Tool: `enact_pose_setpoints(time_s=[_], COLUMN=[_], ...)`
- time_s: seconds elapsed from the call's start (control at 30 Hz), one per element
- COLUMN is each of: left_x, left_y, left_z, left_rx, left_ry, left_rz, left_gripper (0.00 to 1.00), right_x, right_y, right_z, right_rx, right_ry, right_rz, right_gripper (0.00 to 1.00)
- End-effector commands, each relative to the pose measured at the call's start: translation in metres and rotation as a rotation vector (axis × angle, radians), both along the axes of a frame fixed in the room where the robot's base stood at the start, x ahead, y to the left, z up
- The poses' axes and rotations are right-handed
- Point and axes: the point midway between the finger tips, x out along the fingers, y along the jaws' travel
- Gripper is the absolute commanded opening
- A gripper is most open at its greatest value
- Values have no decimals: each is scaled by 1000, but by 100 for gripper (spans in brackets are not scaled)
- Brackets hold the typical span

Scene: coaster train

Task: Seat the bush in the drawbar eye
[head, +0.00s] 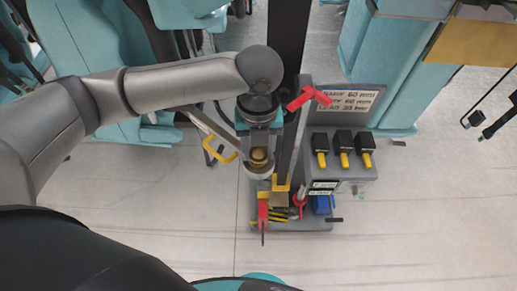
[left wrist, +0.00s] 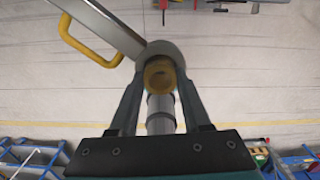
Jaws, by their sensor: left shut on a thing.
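The drawbar (left wrist: 108,22) is a light grey bar ending in a round eye (left wrist: 165,48). In the head view the eye (head: 258,171) shows as a pale rim just below my left gripper (head: 259,150). The brass-coloured bush (left wrist: 158,76) is between the fingertips of my left gripper (left wrist: 160,84), which is shut on it. The bush (head: 259,155) lines up with the eye and overlaps it in both views. I cannot tell how deep it sits, or whether it is inside the eye. A grey cylinder (left wrist: 160,115) shows behind the bush between the fingers. My right gripper is not in view.
A yellow handle (head: 219,150) stands left of the eye. A red lever (head: 308,97) is close on the right. A grey stand holds several yellow-tipped black tools (head: 343,150) and a sign (head: 349,101). Bare floor (head: 440,200) lies to the right.

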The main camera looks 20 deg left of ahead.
Motion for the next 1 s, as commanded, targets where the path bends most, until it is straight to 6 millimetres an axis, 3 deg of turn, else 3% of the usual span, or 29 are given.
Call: enact_pose_setpoints(time_s=[0.37,0.4,0.67,1.0], left_x=[0,0,0,1], left_y=[0,0,0,0], left_z=[-6,-6,-6,1], left_rx=[-1,-1,-1,-2], left_ry=[0,0,-1,-4], left_rz=[0,0,0,-1], left_gripper=[0,50,78,78], right_x=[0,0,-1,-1], right_y=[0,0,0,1], right_z=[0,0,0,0], right_rx=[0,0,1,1], right_ry=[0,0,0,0], right_rz=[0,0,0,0], right_gripper=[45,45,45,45])
